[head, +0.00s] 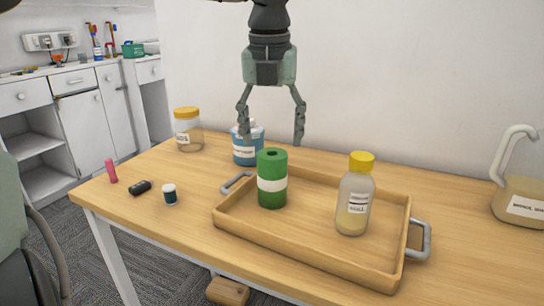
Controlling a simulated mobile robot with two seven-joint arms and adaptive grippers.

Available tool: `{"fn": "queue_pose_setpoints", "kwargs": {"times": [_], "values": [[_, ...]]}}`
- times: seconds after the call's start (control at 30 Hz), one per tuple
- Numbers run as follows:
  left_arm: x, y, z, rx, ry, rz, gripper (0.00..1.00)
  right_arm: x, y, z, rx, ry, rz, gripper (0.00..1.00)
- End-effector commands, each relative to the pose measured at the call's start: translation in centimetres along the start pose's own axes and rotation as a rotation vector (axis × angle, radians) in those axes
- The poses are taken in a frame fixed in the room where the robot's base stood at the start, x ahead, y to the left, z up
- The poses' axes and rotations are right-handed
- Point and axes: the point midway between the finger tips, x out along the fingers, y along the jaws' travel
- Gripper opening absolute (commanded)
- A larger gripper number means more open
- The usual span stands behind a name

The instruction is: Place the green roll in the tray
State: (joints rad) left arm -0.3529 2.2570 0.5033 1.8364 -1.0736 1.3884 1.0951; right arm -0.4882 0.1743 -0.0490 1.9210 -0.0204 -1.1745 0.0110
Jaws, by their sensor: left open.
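The green roll (272,196) with a white band stands upright inside the wooden tray (310,252), toward its left end. My left gripper (271,142) hangs above it with fingers spread wide, empty. The fingertips look a little above the roll's top and apart from it. The tray has grey handles at its ends. A bottle with a yellow cap (353,205) also stands in the tray, right of the roll. My right gripper is not in view.
Behind the tray stand a blue labelled container (247,150) and a jar with an orange lid (188,135). A small white-and-dark pot (170,195), a black object (140,188) and a pink cylinder (111,171) are at left. A jug (520,198) stands at right.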

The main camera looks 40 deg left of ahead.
Motion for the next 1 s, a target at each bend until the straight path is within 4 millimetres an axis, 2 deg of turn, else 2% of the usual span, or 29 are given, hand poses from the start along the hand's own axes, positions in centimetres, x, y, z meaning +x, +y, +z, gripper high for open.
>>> {"fn": "queue_pose_setpoints", "kwargs": {"times": [0.1, 0.3, 1.0], "values": [[-2.2, 0.0, 0.1, -0.001, -0.003, 0.000, 0.69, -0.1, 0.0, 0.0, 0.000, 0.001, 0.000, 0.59], [-4.1, 0.0, 0.0, 0.001, -0.001, 0.001, 0.69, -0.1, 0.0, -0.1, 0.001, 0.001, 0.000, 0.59], [-4.3, 0.0, 0.0, 0.001, 0.001, 0.001, 0.69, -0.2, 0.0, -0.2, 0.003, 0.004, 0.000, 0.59]]}}
